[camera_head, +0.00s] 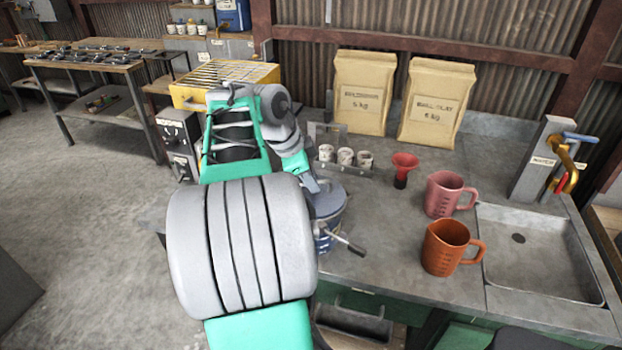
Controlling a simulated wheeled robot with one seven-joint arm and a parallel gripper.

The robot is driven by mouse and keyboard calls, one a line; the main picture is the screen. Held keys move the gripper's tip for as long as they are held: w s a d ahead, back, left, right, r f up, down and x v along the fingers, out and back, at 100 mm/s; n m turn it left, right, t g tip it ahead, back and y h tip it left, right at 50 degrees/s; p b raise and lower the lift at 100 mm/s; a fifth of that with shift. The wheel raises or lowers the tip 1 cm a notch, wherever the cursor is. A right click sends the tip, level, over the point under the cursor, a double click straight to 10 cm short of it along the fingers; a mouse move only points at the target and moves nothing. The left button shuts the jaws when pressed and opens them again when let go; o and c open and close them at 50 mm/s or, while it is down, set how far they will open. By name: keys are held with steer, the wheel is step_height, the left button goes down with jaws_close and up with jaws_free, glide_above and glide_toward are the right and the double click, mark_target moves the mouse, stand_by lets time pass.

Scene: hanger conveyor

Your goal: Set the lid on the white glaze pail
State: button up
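My arm reaches over the left part of the grey bench, and my gripper (318,190) points down at a round grey top (333,203). Its fingers are mostly hidden, so I cannot tell whether they are open, shut or touching that top. Under the top is a partly hidden container with blue on its side (322,242). I cannot tell whether the top is the lid or part of the container, or whether this is the white glaze pail. A dark-tipped handle (345,241) sticks out from it towards the right.
A pink jug (440,194) and an orange jug (443,250) stand right of the container, before the sink (540,255). A red funnel (404,165) and a rack of small cups (345,156) stand behind. Two paper bags (362,95) lean at the back wall.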

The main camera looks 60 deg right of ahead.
steer(key=o, duration=0.6)
steer(key=shift+r, duration=0.1)
steer(key=p+v, duration=0.1)
steer(key=v, duration=0.6)
steer(key=shift+a+r, duration=0.15)
steer(key=shift+r, duration=0.15)
